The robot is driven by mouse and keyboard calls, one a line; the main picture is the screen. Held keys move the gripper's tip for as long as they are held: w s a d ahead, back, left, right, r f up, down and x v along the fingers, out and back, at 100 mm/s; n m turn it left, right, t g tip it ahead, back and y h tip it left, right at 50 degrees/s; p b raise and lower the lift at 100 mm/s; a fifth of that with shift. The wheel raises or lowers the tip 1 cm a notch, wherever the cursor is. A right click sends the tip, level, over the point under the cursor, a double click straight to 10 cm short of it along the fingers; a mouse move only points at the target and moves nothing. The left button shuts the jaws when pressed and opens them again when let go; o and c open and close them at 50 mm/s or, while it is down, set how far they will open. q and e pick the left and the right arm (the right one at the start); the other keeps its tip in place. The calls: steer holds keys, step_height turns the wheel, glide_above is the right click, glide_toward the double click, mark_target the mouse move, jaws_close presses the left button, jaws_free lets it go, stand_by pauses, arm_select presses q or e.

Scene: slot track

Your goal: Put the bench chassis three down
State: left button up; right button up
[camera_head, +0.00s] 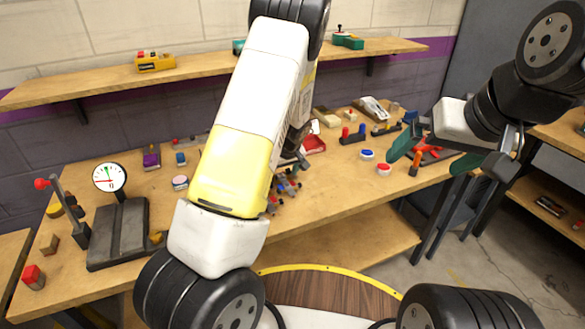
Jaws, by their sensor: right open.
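My right gripper (432,154) has green fingers spread apart, with nothing between them, above the bench's right part. My left arm crosses the middle of the view. I cannot tell which thing is bench chassis three.
The wooden bench (335,185) also holds a dial gauge stand (118,230), a red tray (314,144), red and blue buttons (384,168) and a clutter of small parts (285,188). A wall shelf (110,85) runs above. Bare wood shows at the front right.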

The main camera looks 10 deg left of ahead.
mark_target(283, 176)
arm_select(q)
steer(key=shift+c, duration=0.8)
steer(key=shift+r, duration=0.1)
steer(key=shift+r, duration=0.6)
step_height(283, 176, up, 2)
steer(key=shift+r, duration=0.1)
steer(key=s, duration=0.5)
steer(key=s+d+r, duration=0.1)
steer(key=s, duration=0.8)
steer(key=shift+s+d+r, duration=0.15)
steer(key=shift+s+d, duration=0.05)
steer(key=shift+s, duration=0.1)
steer(key=shift+s+r, duration=0.1)
steer(key=shift+s, duration=0.5)
steer(key=shift+a, duration=0.1)
